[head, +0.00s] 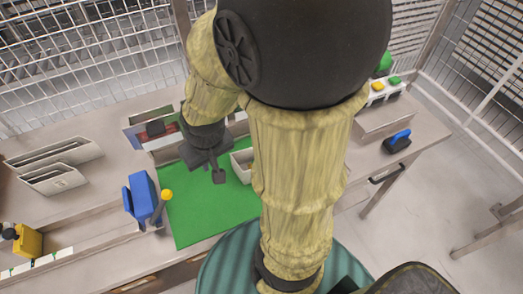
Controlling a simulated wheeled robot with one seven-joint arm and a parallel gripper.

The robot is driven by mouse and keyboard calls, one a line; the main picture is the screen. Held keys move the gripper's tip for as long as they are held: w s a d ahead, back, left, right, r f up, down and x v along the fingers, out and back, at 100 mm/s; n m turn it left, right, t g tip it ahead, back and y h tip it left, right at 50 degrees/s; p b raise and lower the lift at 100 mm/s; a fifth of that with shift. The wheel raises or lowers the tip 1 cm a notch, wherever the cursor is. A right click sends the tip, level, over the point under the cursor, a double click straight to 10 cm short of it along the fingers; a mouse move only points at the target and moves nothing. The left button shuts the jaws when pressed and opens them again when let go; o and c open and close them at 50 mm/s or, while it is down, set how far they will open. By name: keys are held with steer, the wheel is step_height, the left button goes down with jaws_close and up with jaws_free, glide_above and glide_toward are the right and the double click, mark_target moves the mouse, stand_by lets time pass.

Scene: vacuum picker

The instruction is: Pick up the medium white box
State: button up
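A small open white box (242,165) sits at the back of the green mat (205,215), partly hidden behind my arm. Two more open whitish boxes, one (50,152) behind the other (55,179), stand on the bench at the left. I cannot tell for sure which one is the medium white box. My gripper (207,168) hangs over the back of the green mat, just left of the partly hidden box. Its dark fingers look spread apart with nothing between them. My arm covers the middle of the view.
A blue holder (143,196) and a yellow-topped stick (166,195) stand at the mat's left edge. A bin with red and dark items (150,128) is behind the gripper. A button box (385,90) and a blue-and-black item (397,141) are at the right. Mesh fencing surrounds the bench.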

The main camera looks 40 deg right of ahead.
steer(key=d+r+m+y+p, duration=0.2)
steer(key=d+m, duration=0.8)
steer(key=d, duration=0.3)
steer(key=d+r+m+g+y+p, duration=0.1)
steer(key=d+r+m+y+p, duration=0.1)
steer(key=d+m, duration=0.9)
steer(key=d+r, duration=0.1)
steer(key=d, duration=0.1)
steer(key=shift+d, duration=0.4)
steer(key=shift+r, duration=0.1)
steer(key=p+x, duration=0.1)
steer(key=x, duration=1.1)
steer(key=shift+a, duration=0.2)
steer(key=shift+s+p+x, duration=0.15)
steer(key=shift+p+x, duration=0.3)
steer(key=shift+x, duration=0.9)
steer(key=shift+s+p+x, duration=0.15)
steer(key=shift+p+x, duration=0.3)
steer(key=shift+x, duration=0.85)
steer(key=shift+d, duration=0.15)
